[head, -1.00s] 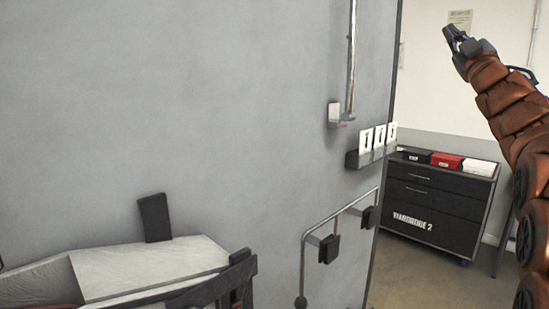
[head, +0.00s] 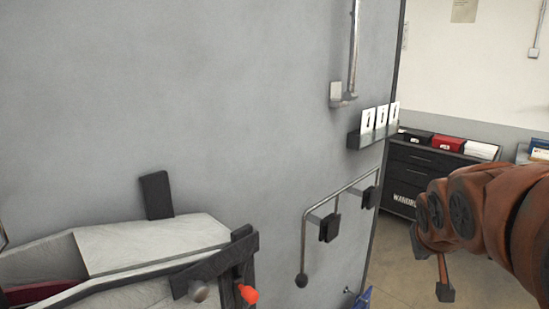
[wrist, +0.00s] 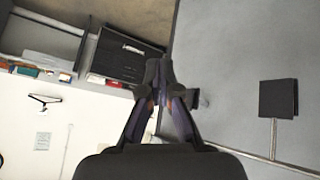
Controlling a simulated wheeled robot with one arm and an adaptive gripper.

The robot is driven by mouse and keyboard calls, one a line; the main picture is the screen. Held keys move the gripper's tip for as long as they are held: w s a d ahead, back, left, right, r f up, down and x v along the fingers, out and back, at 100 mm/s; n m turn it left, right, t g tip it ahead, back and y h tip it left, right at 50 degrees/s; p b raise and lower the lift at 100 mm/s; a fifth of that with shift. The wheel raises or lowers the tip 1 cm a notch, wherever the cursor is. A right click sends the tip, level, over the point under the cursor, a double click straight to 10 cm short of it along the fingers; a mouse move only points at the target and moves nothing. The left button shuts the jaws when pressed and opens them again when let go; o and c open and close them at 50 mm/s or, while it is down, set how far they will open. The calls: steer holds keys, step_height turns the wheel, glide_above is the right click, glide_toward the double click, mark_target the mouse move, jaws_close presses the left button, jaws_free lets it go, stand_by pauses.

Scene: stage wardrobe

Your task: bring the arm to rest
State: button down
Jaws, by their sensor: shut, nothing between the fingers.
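My arm (head: 490,215), with orange-brown segments, is folded at the right of the head view, in front of the dark drawer cart. My gripper (wrist: 158,75) shows in the wrist view with its two dark fingers drawn together at the tips. Nothing is seen between them.
A large grey panel (head: 230,100) fills the left and middle. A bent metal rail with black blocks (head: 329,228) stands out from it, below a ledge with white cards (head: 367,120). A dark drawer cart (head: 425,165) stands behind. Floor (head: 400,285) shows between panel and arm.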

steer(key=s+a+f+g+y, duration=0.1)
steer(key=s+a+f+g, duration=0.2)
steer(key=s, duration=0.6)
steer(key=s+a+f+n+g+y, duration=0.1)
steer(key=s+a+f+g, duration=0.1)
steer(key=s+a+f, duration=0.3)
steer(key=s+a+f+g+y, duration=0.1)
steer(key=s+a+f+g, duration=0.2)
steer(key=s, duration=1)
step_height(320, 180, down, 2)
steer(key=shift+s+a+f+n+g, duration=0.1)
steer(key=shift+s+a+n+g, duration=0.25)
steer(key=shift+a, duration=0.2)
